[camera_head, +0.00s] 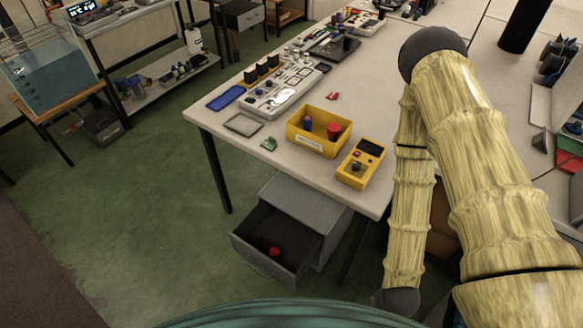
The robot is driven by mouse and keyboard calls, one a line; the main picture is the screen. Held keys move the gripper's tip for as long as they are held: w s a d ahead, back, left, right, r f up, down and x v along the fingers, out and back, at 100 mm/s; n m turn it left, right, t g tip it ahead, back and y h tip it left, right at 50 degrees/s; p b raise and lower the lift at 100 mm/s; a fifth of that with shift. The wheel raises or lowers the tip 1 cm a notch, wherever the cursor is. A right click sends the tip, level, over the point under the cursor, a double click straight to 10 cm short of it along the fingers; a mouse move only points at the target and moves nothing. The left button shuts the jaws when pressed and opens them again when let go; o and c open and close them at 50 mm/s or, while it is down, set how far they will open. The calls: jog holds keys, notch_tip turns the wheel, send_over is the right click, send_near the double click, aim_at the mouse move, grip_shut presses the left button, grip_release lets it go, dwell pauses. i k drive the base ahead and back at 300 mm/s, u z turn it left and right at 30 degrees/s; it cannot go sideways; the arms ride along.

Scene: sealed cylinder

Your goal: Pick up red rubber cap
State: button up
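A small red round object (275,252), which looks like a cap, lies inside the open drawer (262,262) of a grey cabinet under the table's near end. Another red round object (333,131) sits in the yellow bin (319,146) on the table, beside a blue cylinder (308,123). A small red piece (332,96) lies on the tabletop behind the bin. I cannot tell for certain which of these is the red rubber cap. My arm, in a pale yellow sleeve, bends down at the right to a dark wrist joint near the bottom edge. My gripper is not visible.
The white table (225,105) carries a yellow meter (361,163), a grey instrument panel (285,88), a blue tray (226,97) and small parts. The grey cabinet (307,205) stands beside table legs. Green floor (150,220) is clear left of the drawer.

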aim_at(274, 253)
jog(key=u, duration=2.4)
jog(key=k, duration=0.85)
jog(key=z, duration=1.2)
